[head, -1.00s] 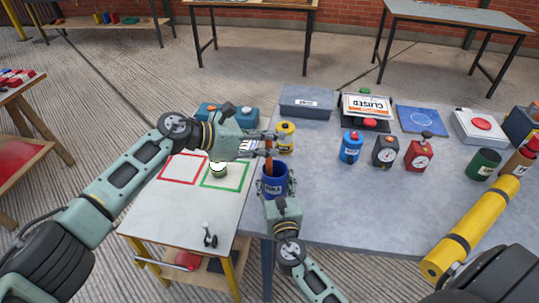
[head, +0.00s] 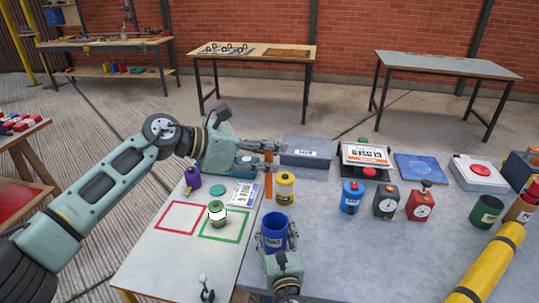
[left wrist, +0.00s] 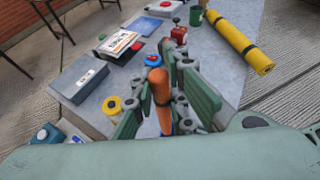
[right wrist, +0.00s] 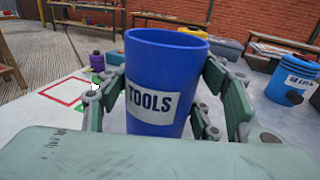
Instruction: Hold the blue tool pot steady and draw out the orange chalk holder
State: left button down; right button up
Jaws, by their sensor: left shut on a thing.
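The blue tool pot (head: 274,232), labelled TOOLS, stands upright near the front left edge of the grey table. In the right wrist view the pot (right wrist: 160,90) sits between the fingers of my right gripper (right wrist: 165,115), which is shut on its sides. My left gripper (head: 262,158) is shut on the orange chalk holder (head: 268,172) and holds it roughly upright, clear of the pot. The holder also shows in the left wrist view (left wrist: 160,95) between the green fingers. The pot's inside is dark, and its floor is hidden.
A yellow pot (head: 285,188) stands just behind the blue pot. A blue canister (head: 351,196), a black dial box (head: 386,202) and a red one (head: 420,204) stand to the right. A green pot (head: 218,214) is on the pale side table. The grey table's front middle is clear.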

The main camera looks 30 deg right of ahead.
jog(key=o, duration=0.4)
jog(key=shift+c, duration=0.2)
jog(key=v, duration=1.2)
jog(key=shift+r, duration=0.1)
